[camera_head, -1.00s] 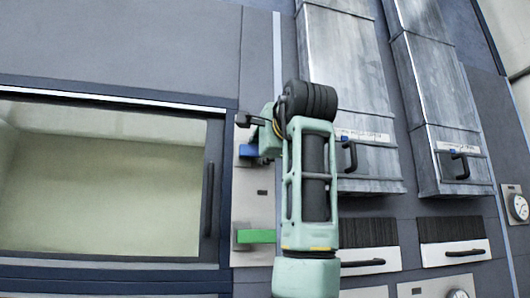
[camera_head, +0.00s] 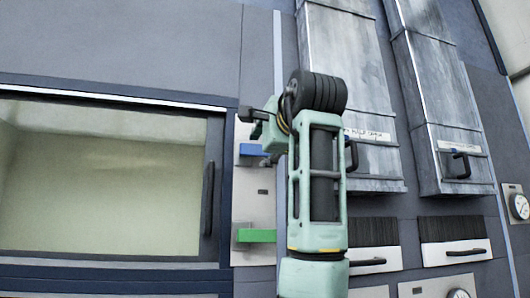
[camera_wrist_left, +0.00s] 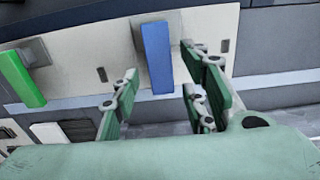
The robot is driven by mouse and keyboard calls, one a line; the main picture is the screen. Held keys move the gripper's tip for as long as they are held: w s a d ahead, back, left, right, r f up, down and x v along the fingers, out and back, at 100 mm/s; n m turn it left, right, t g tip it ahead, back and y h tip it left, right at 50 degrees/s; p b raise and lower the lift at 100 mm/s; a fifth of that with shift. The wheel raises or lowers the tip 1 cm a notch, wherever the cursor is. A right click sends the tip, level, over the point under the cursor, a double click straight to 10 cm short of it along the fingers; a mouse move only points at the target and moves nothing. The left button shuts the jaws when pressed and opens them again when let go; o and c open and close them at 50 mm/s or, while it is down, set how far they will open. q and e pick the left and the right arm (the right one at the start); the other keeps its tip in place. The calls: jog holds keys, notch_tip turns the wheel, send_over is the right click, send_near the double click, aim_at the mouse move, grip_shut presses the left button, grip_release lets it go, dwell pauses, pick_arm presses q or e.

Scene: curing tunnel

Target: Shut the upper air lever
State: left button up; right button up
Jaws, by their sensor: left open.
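The upper lever is a blue bar (camera_head: 253,149) on a pale upright panel, right of the oven window. A green lever (camera_head: 257,235) sits lower on the same panel. My left gripper (camera_head: 258,134) is at the blue lever, its body partly hidden behind my own arm in the head view. In the left wrist view, the blue lever (camera_wrist_left: 158,58) lies between the open fingers of my left gripper (camera_wrist_left: 162,82), with a visible gap on each side. The green lever (camera_wrist_left: 22,78) is outside them at the left. My right gripper is not seen.
A door with a dark handle (camera_head: 208,198) stands left of the panel. To the right are metal ducts (camera_head: 347,75) with black handles, vent grilles (camera_head: 450,229) and a round gauge (camera_head: 519,206). My left arm covers the area just right of the levers.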

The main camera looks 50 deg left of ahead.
pick_arm(q)
jog(key=v, duration=0.9)
jog(key=shift+d, duration=0.35)
